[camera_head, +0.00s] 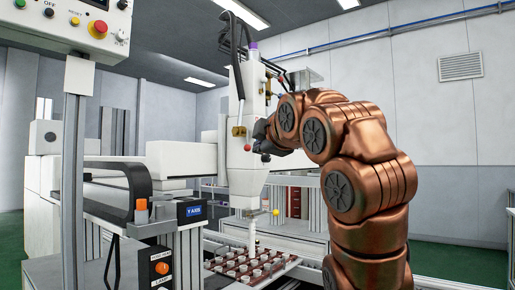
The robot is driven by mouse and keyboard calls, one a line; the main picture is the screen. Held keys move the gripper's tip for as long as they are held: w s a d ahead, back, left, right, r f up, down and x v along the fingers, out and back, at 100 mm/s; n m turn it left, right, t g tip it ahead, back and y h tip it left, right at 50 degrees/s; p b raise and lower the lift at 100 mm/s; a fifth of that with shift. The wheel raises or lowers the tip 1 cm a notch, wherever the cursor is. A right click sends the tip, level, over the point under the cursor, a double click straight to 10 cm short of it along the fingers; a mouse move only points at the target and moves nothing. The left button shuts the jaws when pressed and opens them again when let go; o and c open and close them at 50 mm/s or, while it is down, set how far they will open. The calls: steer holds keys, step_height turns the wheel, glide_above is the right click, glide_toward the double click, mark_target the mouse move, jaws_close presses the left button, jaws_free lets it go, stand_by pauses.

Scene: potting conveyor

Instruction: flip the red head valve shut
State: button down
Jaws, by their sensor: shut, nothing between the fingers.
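The white dispensing head (246,175) stands upright above a tray of parts. My copper arm reaches in from the right. My dark gripper (262,147) is shut and empty, at the right side of the head, just right of the red part. I cannot tell whether it touches the head. The angle of the valve's lever is too small to read.
The tray (290,262) with several small parts lies below the nozzle. A control panel (75,25) on a post stands at the upper left. A box with an orange knob (157,268) is at the lower left. A yellow ball (276,212) sticks out beside the head's lower end.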

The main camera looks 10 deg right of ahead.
steer(key=shift+s+d+f, duration=0.1)
steer(key=shift+s+d, duration=0.05)
steer(key=shift+s, duration=0.25)
steer(key=shift+w, duration=0.1)
stand_by(0.3)
